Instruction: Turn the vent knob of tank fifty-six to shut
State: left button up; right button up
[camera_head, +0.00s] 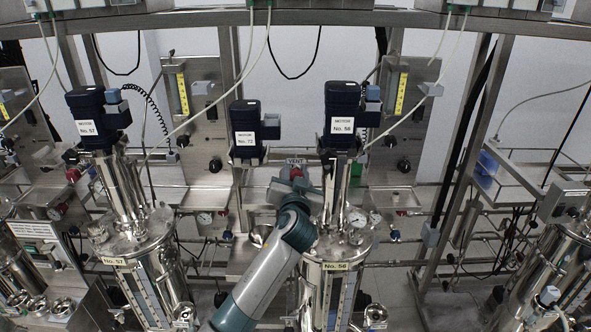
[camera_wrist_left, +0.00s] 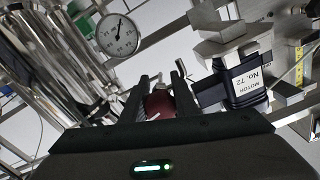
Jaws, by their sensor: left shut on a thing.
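Tank fifty-six (camera_head: 322,285) is a shiny steel vessel with a yellow "No. 56" label, standing right of centre in the head view. A "VENT" sign (camera_head: 296,161) shows to the left of its upper column. My left gripper (camera_head: 298,182) reaches up to just below this sign, its fingers small and partly hidden by my wrist. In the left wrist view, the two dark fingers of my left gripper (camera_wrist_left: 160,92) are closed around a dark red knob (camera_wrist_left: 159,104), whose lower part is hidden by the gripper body. The knob's pointing direction is not clear. My right gripper is not in view.
Tank fifty-seven (camera_head: 143,270) stands to the left. The motor marked No. 72 (camera_head: 245,122) is behind my arm and also shows close by in the wrist view (camera_wrist_left: 240,82). A round gauge (camera_wrist_left: 118,35) and steel pipes lie close to the gripper.

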pick_arm(q)
jog(key=m+p, duration=0.1)
jog(key=m, duration=0.2)
jog(key=shift+r+m, duration=0.1)
jog(key=shift+m, duration=0.2)
jog(key=m+p, duration=0.1)
jog(key=m, duration=0.1)
jog(key=shift+a+r+m, duration=0.1)
jog(key=shift+m, duration=0.3)
jog(key=m+p, duration=0.3)
jog(key=m, duration=0.3)
jog(key=shift+r, duration=0.15)
jog(key=m+p, duration=0.3)
jog(key=m, duration=0.2)
jog(key=shift+r+m, duration=0.1)
jog(key=shift+m, duration=0.2)
jog(key=shift+m+p, duration=1.05)
jog(key=shift+m, duration=0.65)
jog(key=o, duration=1.1)
